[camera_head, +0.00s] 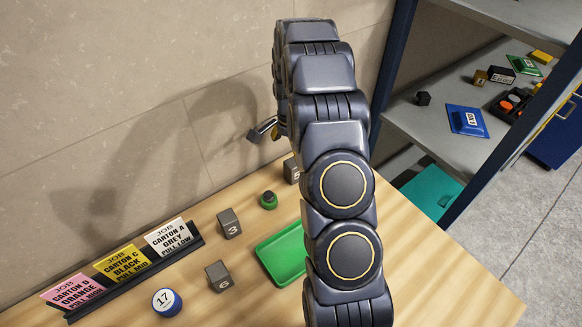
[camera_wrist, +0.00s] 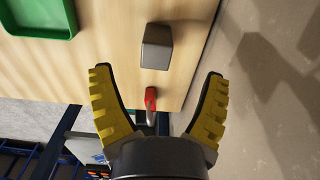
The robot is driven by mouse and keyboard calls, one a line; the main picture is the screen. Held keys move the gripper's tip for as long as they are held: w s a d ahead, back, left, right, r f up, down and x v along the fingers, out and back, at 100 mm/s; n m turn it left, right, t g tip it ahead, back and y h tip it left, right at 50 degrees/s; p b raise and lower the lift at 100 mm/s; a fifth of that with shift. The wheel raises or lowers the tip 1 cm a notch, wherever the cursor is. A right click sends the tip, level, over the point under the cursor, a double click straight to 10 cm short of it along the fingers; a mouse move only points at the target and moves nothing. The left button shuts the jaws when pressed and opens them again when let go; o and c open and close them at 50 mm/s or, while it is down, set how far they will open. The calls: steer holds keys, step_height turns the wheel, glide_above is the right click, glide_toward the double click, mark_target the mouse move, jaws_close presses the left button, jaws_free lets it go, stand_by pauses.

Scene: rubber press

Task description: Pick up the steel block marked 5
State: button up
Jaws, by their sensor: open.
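A dark steel block marked 5 (camera_head: 291,171) stands on the wooden table near the wall, partly hidden behind my arm in the head view. A grey block (camera_wrist: 157,46) shows in the wrist view, just beyond and between the fingertips; no number is readable on it there. My gripper (camera_wrist: 158,73) is open and empty, with yellow ribbed pads on both sides. In the head view my gripper is mostly hidden by the arm; only part of a finger shows, above the table by the wall.
Blocks marked 3 (camera_head: 230,223) and 6 (camera_head: 218,275), a green-and-dark round piece (camera_head: 268,200), a ball marked 17 (camera_head: 166,302) and a green tray (camera_head: 277,248) are on the table. A red object (camera_wrist: 151,98) is near the table edge. Job cards (camera_head: 122,263) stand left; a shelf (camera_head: 443,133) is right.

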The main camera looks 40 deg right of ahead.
steer(key=shift+d+f+m, duration=0.3)
steer(key=shift+d+f, duration=0.2)
steer(key=shift+f, duration=0.4)
steer(key=f, duration=0.7)
steer(key=shift+s+d+f, duration=0.1)
steer(key=shift+s+d, duration=0.1)
steer(key=shift+s, duration=0.05)
steer(key=c, duration=1.2)
